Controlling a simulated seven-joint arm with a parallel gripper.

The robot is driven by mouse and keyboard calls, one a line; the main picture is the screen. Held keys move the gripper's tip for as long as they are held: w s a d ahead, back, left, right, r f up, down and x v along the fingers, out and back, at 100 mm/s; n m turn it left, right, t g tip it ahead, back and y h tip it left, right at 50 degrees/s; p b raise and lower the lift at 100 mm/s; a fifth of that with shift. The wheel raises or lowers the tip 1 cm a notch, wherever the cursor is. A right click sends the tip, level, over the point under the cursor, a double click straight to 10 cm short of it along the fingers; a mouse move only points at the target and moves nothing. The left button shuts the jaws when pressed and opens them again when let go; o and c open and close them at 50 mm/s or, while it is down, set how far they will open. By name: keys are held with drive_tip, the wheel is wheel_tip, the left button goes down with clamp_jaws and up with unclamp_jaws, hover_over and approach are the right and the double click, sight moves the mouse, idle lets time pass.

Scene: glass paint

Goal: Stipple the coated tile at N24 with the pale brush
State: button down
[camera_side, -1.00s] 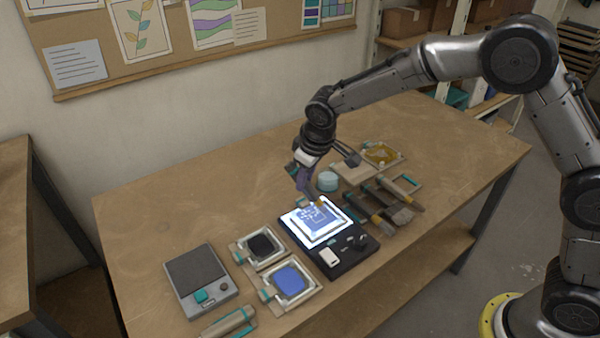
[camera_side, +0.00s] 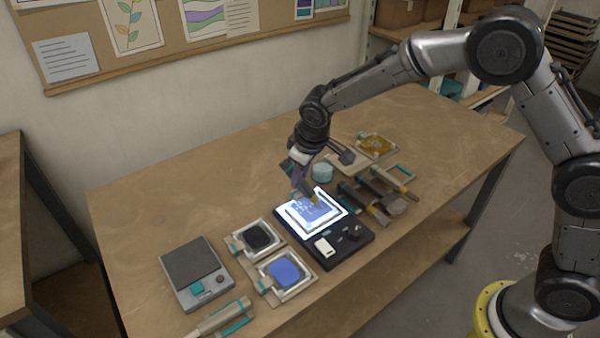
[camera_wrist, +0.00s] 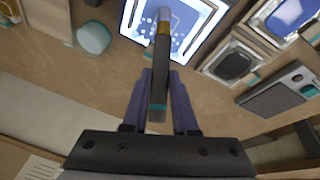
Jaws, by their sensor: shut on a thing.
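My gripper (camera_side: 301,183) is shut on a brush (camera_wrist: 158,85) with a dark handle, an amber ferrule and a pale tip. The brush also shows in the side view (camera_side: 314,198), where its tip end is over the blue coated tile (camera_side: 322,211). The tile lies on a bright light pad (camera_side: 295,224) and carries a pale line pattern. In the wrist view the brush tip overlaps the left part of the tile (camera_wrist: 187,22). I cannot tell whether the bristles touch the coating. The position marked N24 is not readable.
Two trays, with black (camera_side: 257,237) and blue (camera_side: 284,271) pads, lie left of the light pad. A grey scale (camera_side: 197,262) stands farther left. Brushes and tools (camera_side: 377,193), a teal cup (camera_side: 322,172) and an amber tray (camera_side: 376,145) are right and behind. The front-right table is clear.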

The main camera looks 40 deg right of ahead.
drive_tip(key=shift+f, duration=0.3)
idle(0.9)
drive_tip(key=shift+r, duration=0.15)
drive_tip(key=shift+r, duration=1)
drive_tip(key=shift+r, duration=2)
drive_tip(key=shift+g, duration=0.3)
